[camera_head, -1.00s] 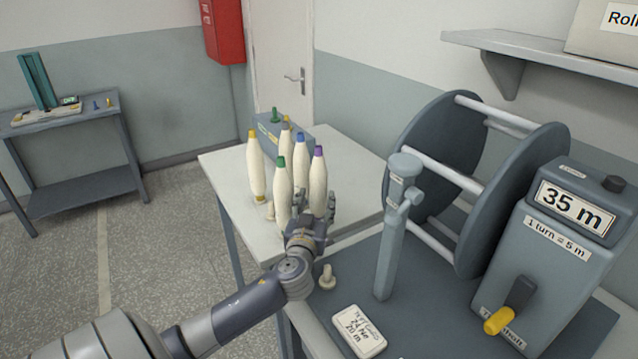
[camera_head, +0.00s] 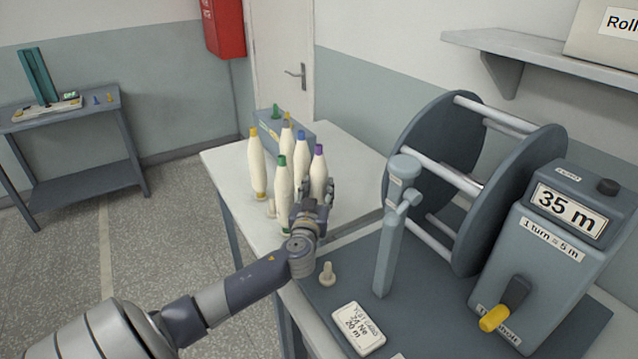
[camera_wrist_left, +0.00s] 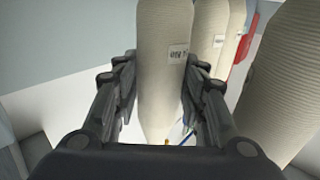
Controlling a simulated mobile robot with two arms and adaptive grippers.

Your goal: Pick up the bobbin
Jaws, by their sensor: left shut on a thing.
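Several cream bobbins stand upright in a group on the white table in the head view. They have coloured tips: yellow (camera_head: 256,165), green (camera_head: 283,190), blue (camera_head: 301,160) and purple (camera_head: 318,165). My left gripper (camera_head: 318,192) is shut on the purple-tipped bobbin, around its lower part, which the fingers partly hide. In the left wrist view a cream bobbin (camera_wrist_left: 164,50) with a small printed label sits between the two fingers (camera_wrist_left: 158,100). Other bobbins (camera_wrist_left: 275,85) stand close on the right there. My right gripper is not in view.
The white table (camera_head: 228,170) carries a grey box (camera_head: 270,132) behind the bobbins. On the dark bench (camera_head: 325,300) are a small peg (camera_head: 327,274), a labelled white block (camera_head: 358,330), a grey post (camera_head: 390,245), a large reel (camera_head: 440,130) and a crank counter (camera_head: 540,255).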

